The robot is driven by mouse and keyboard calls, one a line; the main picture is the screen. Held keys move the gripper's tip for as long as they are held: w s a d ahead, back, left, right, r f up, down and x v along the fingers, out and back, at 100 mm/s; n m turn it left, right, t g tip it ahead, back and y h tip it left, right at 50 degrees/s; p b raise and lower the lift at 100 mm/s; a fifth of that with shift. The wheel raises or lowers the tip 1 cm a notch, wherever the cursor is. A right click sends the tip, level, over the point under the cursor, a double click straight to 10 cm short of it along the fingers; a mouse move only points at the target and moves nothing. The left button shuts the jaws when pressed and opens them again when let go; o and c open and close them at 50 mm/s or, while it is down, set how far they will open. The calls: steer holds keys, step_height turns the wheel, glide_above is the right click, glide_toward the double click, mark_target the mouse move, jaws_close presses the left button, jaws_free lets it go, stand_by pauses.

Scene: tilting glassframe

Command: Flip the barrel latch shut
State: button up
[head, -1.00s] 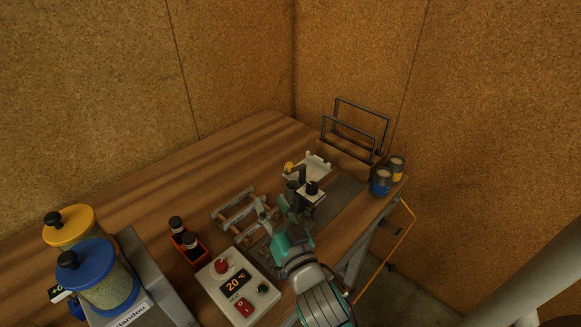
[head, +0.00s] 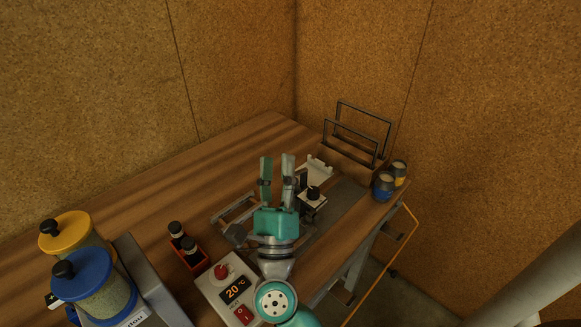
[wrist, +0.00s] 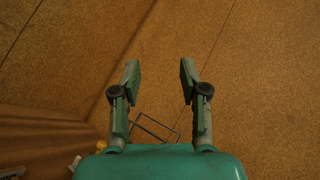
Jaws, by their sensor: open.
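My gripper (head: 277,168) is open and empty, raised above the bench with its fingers pointing up and away. In the wrist view its two fingers (wrist: 159,75) stand well apart with only the wall between them. I cannot make out the barrel latch for certain. A white fixture (head: 318,170) is on the bench just right of the fingers, partly hidden by them.
Metal rails (head: 228,211) lie left of my gripper. A black-wire-framed rack (head: 350,155) and two small cans (head: 384,186) stand at the back right. A temperature box (head: 228,288), a red holder with black-topped bottles (head: 190,252) and two lidded jars (head: 85,270) are nearer. The back-left bench is clear.

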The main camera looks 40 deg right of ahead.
steer(key=w+d+f+m+g+y, duration=0.2)
steer(key=f+m+g, duration=0.25)
steer(key=f, duration=0.25)
steer(key=w+d+f+m+g+y, duration=0.2)
steer(key=w+d+f+m+g, duration=0.15)
steer(key=f+m, duration=0.3)
steer(key=shift+n+g, duration=0.3)
steer(key=x, duration=0.9)
steer(key=shift+s+d+f, duration=0.1)
steer(key=shift+d+f, duration=0.2)
jaws_close()
